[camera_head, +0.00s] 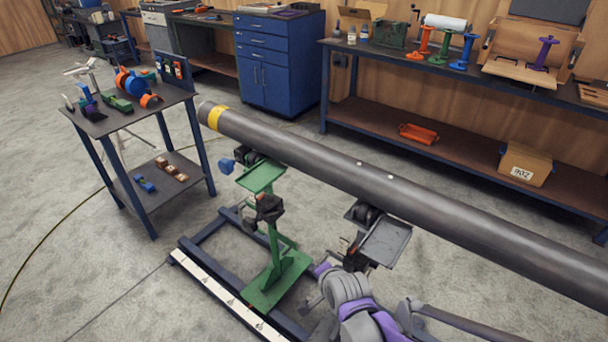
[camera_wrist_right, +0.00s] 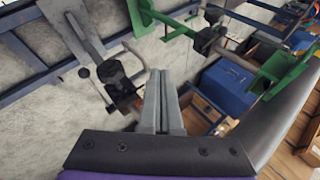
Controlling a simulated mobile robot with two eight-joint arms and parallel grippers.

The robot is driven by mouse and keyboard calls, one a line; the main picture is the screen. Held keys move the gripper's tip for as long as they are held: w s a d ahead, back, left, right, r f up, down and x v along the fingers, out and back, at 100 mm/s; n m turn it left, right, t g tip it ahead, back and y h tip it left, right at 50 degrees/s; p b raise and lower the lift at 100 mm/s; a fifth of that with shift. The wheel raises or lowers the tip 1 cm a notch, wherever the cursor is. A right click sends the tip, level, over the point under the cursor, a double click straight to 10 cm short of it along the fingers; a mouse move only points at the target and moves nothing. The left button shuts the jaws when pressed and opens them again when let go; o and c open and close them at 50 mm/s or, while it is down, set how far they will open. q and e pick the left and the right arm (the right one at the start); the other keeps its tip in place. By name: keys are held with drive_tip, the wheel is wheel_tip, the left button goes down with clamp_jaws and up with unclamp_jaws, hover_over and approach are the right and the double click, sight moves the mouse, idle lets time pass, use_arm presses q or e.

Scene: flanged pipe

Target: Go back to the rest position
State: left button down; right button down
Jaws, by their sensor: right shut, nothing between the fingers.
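My right gripper (camera_wrist_right: 162,75) shows in the right wrist view with its two grey fingers pressed together and nothing between them. In the head view my grey and purple arm reaches in from the bottom, below the long dark pipe (camera_head: 300,155) and close to the grey stand (camera_head: 383,240). The fingertips are hard to make out there. The pipe has a yellow band (camera_head: 215,117) near its far left end and runs across toward the right edge. My left gripper is in neither view.
A green stand (camera_head: 282,275) is under the pipe on a dark blue floor frame (camera_head: 210,245). A small table (camera_head: 140,110) with coloured parts stands at left. A blue cabinet (camera_head: 275,65) and a workbench (camera_head: 340,45) line the back. Floor at lower left is mostly clear.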

drive_tip(key=s+d+r+n+g+h+p, duration=0.1)
drive_tip(key=s+d+r+n+p, duration=0.3)
drive_tip(key=s, duration=0.6)
drive_tip(key=s+d+r+n+g+p, duration=0.1)
drive_tip(key=s+d+r+n+p, duration=0.4)
drive_tip(key=s, duration=0.5)
wheel_tip(320, 180, up, 4)
drive_tip(key=d+n, duration=0.1)
drive_tip(key=n, duration=0.1)
drive_tip(key=shift+s+n+g+h, duration=0.35)
drive_tip(key=shift+n+g+h, duration=0.05)
drive_tip(key=shift+f, duration=0.1)
